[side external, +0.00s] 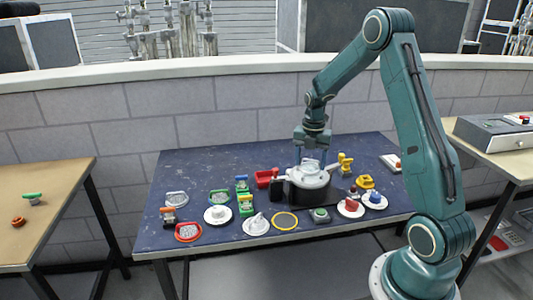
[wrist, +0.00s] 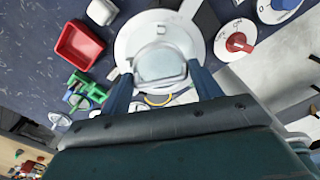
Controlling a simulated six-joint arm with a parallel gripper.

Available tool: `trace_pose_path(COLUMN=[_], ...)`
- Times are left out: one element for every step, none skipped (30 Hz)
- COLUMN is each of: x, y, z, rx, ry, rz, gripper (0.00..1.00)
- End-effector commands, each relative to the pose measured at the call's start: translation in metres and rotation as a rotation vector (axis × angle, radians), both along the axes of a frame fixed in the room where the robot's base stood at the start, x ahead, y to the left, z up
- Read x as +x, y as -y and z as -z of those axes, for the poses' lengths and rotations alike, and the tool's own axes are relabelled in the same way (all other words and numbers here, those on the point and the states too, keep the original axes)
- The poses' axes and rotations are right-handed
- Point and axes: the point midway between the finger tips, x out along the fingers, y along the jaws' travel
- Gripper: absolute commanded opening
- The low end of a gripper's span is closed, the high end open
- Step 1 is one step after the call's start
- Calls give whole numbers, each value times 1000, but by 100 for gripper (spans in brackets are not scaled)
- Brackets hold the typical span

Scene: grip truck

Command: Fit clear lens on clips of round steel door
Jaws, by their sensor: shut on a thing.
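My gripper (side external: 311,163) is over the black stand near the back right of the blue table. In the wrist view its two fingers (wrist: 161,78) are shut on a clear, round-ended piece, which I take to be the lens (wrist: 160,62). The lens lies over a pale round disc, probably the steel door (wrist: 127,42), which also shows on the stand in the side view (side external: 312,181). I cannot tell whether lens and door touch. The clips cannot be made out clearly, and the lens hides part of the disc.
A red tray (side external: 264,177) and green clamps (side external: 245,205) stand left of the stand. White discs with red and blue knobs (side external: 375,200) are at right. The table's far left back is clear.

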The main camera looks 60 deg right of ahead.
Motion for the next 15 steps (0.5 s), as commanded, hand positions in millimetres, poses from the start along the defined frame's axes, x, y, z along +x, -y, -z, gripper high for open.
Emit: trace_pose_path(x=[0,0,0,0,0,0,0,0,0,0,0,0,0,0,0], y=[0,0,0,0,0,0,0,0,0,0,0,0,0,0,0], z=[0,0,0,0,0,0,1,1,2,2,2,3,4,5,5], rx=[0,0,0,0,0,0,0,0,0,0,0,0,0,0,0], ry=[0,0,0,0,0,0,0,0,0,0,0,0,0,0,0], rz=[0,0,0,0,0,0,0,0,0,0,0,0,0,0,0], gripper=[40,40,40,40,40,40,40,40,40,40,40,40,40,40,40])
